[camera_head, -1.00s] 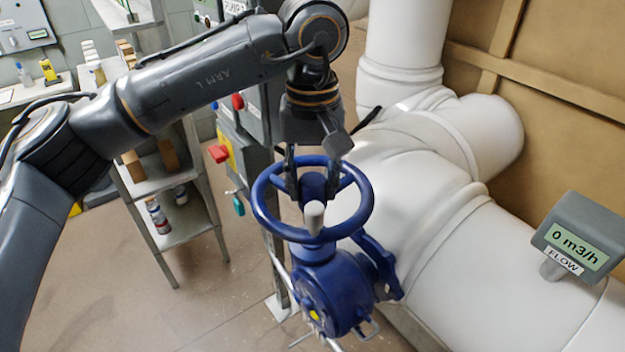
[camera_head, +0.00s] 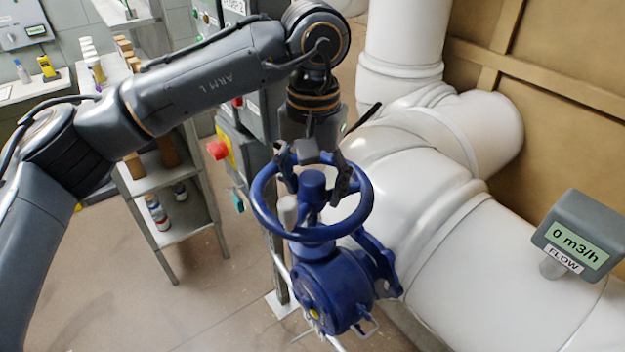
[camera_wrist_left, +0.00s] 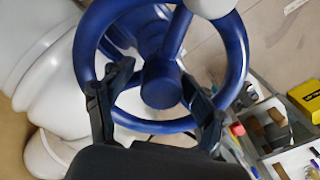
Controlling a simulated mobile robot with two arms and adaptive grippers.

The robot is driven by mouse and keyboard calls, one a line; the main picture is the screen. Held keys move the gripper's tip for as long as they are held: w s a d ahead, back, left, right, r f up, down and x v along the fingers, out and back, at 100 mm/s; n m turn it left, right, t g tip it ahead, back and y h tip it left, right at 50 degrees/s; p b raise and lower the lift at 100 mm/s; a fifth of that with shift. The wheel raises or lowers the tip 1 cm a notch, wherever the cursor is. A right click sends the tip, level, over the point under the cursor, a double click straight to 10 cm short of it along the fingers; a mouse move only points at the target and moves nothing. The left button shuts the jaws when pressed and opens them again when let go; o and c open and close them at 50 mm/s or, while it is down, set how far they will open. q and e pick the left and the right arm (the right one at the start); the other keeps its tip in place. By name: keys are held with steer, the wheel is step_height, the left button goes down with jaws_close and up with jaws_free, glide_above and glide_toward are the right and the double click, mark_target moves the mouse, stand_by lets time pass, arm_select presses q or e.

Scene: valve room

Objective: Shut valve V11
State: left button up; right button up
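A blue valve with a round blue handwheel (camera_head: 364,212) stands in front of the white pipes; no V11 label is readable on it. The wheel has a central hub (camera_head: 313,184) and a grey knob (camera_head: 287,212) at its left near side. My left gripper (camera_head: 314,172) is over the wheel, pointing down. In the left wrist view its two fingers (camera_wrist_left: 155,105) are spread apart, with the blue hub (camera_wrist_left: 160,84) between them. Whether they touch the spokes is unclear. The wheel rim (camera_wrist_left: 237,60) also shows there. My right gripper is not in view.
A flow meter (camera_head: 573,240) reading 0 m3/h sits on the large white pipe (camera_head: 470,265) at right. A grey panel with a red button (camera_head: 217,150) and a shelf (camera_head: 180,230) stand at left. Bare floor (camera_head: 150,305) lies at lower left.

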arm_select(q)
steer(key=shift+w+r, duration=0.1)
steer(key=shift+r, duration=0.1)
steer(key=shift+r, duration=0.15)
step_height(320, 180, up, 6)
steer(key=p, duration=0.4)
steer(key=shift+r+p, duration=0.25)
steer(key=shift+p, duration=0.15)
steer(key=shift+f, duration=0.1)
steer(key=shift+n, duration=0.4)
steer(key=n+b, duration=0.1)
steer(key=n, duration=0.3)
steer(key=n+b, duration=0.1)
steer(key=n, duration=0.4)
